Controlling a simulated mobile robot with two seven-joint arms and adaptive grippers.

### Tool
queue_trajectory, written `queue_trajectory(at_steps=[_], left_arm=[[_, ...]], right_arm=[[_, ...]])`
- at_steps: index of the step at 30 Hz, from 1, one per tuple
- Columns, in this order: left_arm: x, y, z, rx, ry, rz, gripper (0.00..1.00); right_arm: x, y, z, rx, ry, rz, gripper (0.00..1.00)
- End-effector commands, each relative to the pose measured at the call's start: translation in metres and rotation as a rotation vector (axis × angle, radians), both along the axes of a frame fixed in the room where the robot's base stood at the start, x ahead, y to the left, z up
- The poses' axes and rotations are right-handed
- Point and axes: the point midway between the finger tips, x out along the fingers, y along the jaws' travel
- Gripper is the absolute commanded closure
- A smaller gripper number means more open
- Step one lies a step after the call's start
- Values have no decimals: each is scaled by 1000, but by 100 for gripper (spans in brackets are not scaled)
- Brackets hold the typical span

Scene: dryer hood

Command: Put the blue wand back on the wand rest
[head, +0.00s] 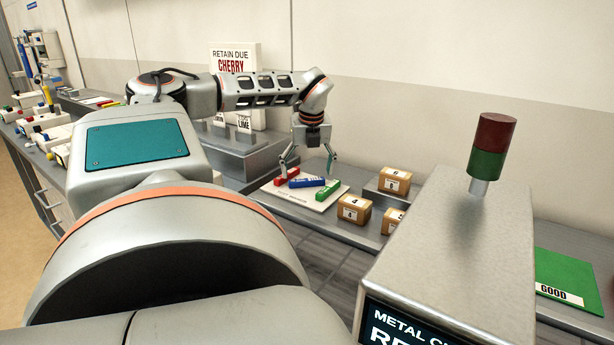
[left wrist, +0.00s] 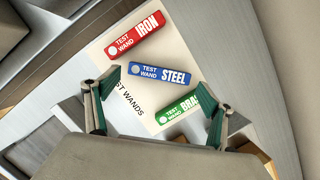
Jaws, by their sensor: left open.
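The blue wand (head: 307,182), labelled TEST WAND STEEL, lies on the white wand rest (head: 296,201) between the red wand (head: 287,174) and the green wand (head: 327,190). In the left wrist view the blue wand (left wrist: 160,75) is turned at a different angle from the other two. Whether it sits flat in a slot, I cannot tell. My left gripper (head: 308,163) is open above the rest and points down. In the left wrist view its fingertips (left wrist: 160,83) are either side of the blue wand's near edge, with nothing held. My right gripper is out of view.
Numbered cardboard boxes (head: 354,208) stand right of the rest, one on a grey block. A grey stepped stand with a CHERRY sign (head: 236,59) is behind left. A metal machine with a red and green lamp (head: 491,146) stands front right. A green GOOD mat (head: 571,282) lies far right.

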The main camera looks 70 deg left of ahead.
Motion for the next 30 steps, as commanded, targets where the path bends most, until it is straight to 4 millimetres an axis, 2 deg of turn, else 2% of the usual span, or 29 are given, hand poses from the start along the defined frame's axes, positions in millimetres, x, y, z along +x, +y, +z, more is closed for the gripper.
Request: queue_trajectory(at_steps=[6, 13, 19, 30], left_arm=[[-3, -11, 46, 4, 1, 1, 17], [-5, -21, 81, 2, 1, 0, 17], [-5, -25, 92, 0, 0, 0, 17], [-5, -25, 93, 0, -1, 0, 17]], right_arm=[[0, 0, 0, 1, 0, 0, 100], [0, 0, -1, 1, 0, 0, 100], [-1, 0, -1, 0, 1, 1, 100], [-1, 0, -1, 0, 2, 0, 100]])
